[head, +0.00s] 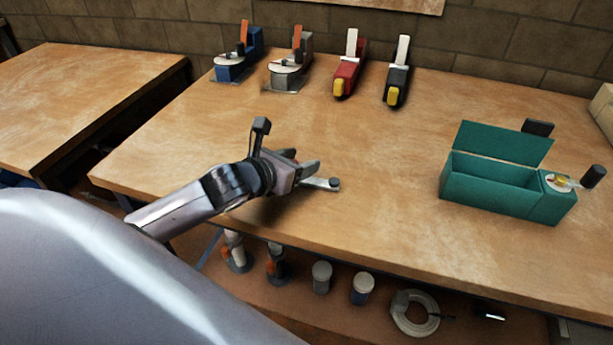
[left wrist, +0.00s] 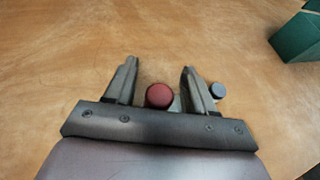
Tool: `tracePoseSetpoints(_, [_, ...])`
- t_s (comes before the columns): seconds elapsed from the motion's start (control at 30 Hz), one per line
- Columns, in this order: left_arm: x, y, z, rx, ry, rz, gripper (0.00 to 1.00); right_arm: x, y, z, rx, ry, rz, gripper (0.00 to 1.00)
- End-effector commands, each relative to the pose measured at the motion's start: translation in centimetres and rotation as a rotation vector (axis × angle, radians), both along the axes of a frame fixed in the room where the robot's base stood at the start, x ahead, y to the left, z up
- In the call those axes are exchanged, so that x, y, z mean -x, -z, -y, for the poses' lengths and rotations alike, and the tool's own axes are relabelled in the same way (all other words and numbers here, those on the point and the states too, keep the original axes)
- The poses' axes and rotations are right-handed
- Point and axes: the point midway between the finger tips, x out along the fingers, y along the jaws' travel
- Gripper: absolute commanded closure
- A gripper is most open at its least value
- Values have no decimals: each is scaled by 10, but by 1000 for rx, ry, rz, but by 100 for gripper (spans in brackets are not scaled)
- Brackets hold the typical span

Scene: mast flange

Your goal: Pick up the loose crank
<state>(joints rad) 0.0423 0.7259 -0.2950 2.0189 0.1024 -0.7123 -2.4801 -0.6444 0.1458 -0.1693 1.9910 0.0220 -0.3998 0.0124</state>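The loose crank (head: 320,184) lies on the workbench near its front edge. A grey-blue knob (left wrist: 217,90) shows just outside the right finger. I cannot tell whether the fingers touch the crank. My right gripper is not in view.
A teal box (head: 490,190) with its lid raised and a crank on its right end stands at the right of the workbench (head: 390,150). Several tools stand along the back, including a red one (head: 346,76). A lower shelf holds jars and a cable coil (head: 414,312). The bench middle is clear.

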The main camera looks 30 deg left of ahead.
Motion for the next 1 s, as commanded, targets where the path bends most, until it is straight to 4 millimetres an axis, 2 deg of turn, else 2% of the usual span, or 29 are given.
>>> tracePoseSetpoints(0.03, [0,0,0,0,0,0,61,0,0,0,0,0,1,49])
tracePoseSetpoints(0.1, [0,0,0,0,0,0,84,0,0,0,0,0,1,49])
tracePoseSetpoints(0.17, [0,0,0,0,0,0,100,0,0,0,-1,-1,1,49])
tracePoseSetpoints(0.47, [0,-2,0,0,0,1,100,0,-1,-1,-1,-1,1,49])
tracePoseSetpoints(0.67, [0,-16,0,-1,2,3,100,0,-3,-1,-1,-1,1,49])
tracePoseSetpoints(0.87, [-1,-57,-1,-5,2,8,100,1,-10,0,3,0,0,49])
tracePoseSetpoints(1.0, [-1,-102,-1,-8,0,10,100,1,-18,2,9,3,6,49])
